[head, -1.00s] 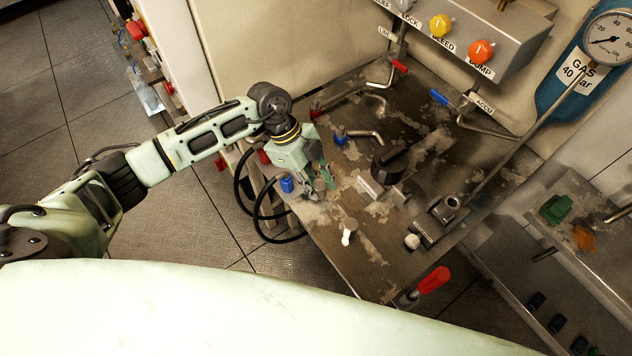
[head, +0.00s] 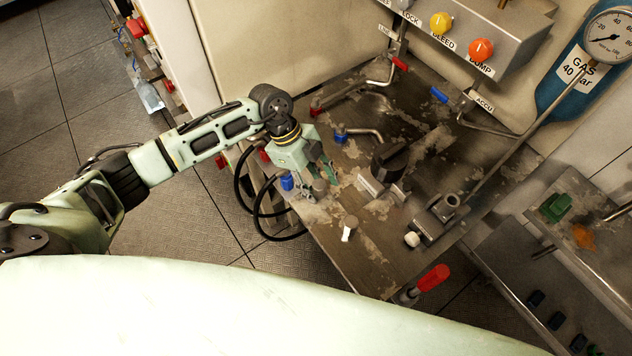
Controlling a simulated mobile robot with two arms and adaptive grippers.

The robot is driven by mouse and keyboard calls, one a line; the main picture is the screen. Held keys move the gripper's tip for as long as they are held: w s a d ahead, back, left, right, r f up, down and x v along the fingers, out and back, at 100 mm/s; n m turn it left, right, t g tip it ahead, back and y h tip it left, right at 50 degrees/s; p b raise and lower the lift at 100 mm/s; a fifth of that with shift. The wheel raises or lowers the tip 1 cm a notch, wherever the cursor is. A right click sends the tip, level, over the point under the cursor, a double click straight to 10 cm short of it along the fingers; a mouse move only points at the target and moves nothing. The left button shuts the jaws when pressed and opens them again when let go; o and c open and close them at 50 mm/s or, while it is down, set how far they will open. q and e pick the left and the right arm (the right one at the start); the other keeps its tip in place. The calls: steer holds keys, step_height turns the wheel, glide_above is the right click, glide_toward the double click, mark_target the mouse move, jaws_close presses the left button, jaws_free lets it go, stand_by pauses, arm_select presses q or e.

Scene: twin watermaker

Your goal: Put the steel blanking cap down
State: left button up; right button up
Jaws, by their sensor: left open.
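My left gripper (head: 316,181) is over the left edge of the stained steel bench (head: 372,262), pointing down at its top. Its fingers are open. A small dull grey-brown round piece (head: 320,187), which looks like the steel blanking cap, is at the fingertips. It appears to rest on the bench top, but the fingers partly hide it and I cannot tell if it touches one of them. My right gripper is not in view.
A white-handled fitting (head: 347,230) is in front. A red handle (head: 433,278) is at the front edge. Black hoses (head: 257,212) hang at the left.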

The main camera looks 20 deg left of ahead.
arm_select(q)
steer(key=b+v, duration=0.2)
steer(key=v, duration=1)
steer(key=shift+r+b, duration=0.15)
steer(key=shift+b, duration=0.25)
